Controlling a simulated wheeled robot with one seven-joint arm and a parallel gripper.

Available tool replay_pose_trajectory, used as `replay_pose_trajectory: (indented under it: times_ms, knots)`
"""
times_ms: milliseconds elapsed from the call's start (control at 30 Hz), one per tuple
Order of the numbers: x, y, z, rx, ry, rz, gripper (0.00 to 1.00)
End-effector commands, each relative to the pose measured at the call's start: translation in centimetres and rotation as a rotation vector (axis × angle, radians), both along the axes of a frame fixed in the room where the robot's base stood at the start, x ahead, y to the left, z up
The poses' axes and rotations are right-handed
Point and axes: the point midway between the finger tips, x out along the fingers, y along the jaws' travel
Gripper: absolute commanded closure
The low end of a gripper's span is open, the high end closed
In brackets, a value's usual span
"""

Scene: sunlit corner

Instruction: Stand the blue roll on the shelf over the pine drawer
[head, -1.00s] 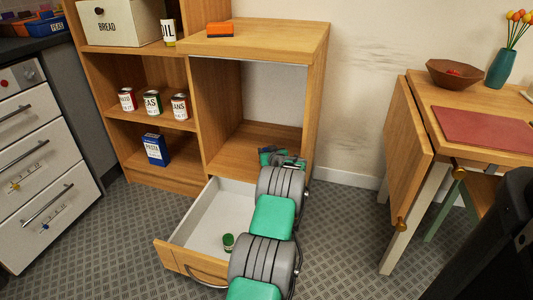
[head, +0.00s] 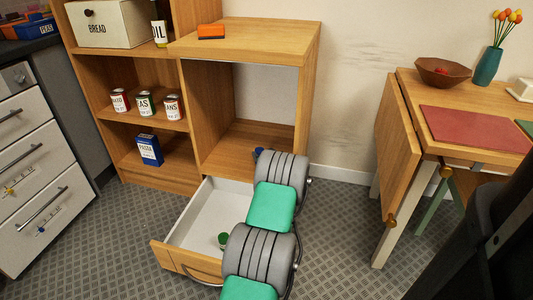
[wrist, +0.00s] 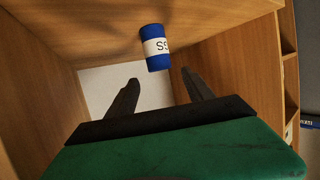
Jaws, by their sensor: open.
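The blue roll (wrist: 153,33) has a white band with dark letters. In the wrist view, which looks upside down, it appears to stand on end on the shelf board (wrist: 90,25) inside the open compartment. In the head view a small blue part of the roll (head: 258,152) shows beside my arm, on the shelf (head: 228,158) over the pulled-out pine drawer (head: 180,263). My gripper (wrist: 160,76) is open and empty, its fingertips just short of the roll. My arm hides the gripper in the head view.
The compartment's side walls and wooden top (head: 265,42) surround my gripper. A green-lidded jar (head: 223,240) is in the open drawer. Cans (head: 146,104) and a blue box (head: 149,150) stand on the left shelves. A drop-leaf table (head: 473,85) stands at right.

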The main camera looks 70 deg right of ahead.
Motion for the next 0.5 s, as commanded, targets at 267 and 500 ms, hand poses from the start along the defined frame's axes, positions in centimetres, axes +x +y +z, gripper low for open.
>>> replay_pose_trajectory:
  times_ms: [267, 500]
  knots:
    - [-3.4, 3.7, 1.9, 0.002, 0.000, 0.001, 0.39]
    - [-0.8, 5.6, 2.9, 0.018, 0.017, 0.049, 0.39]
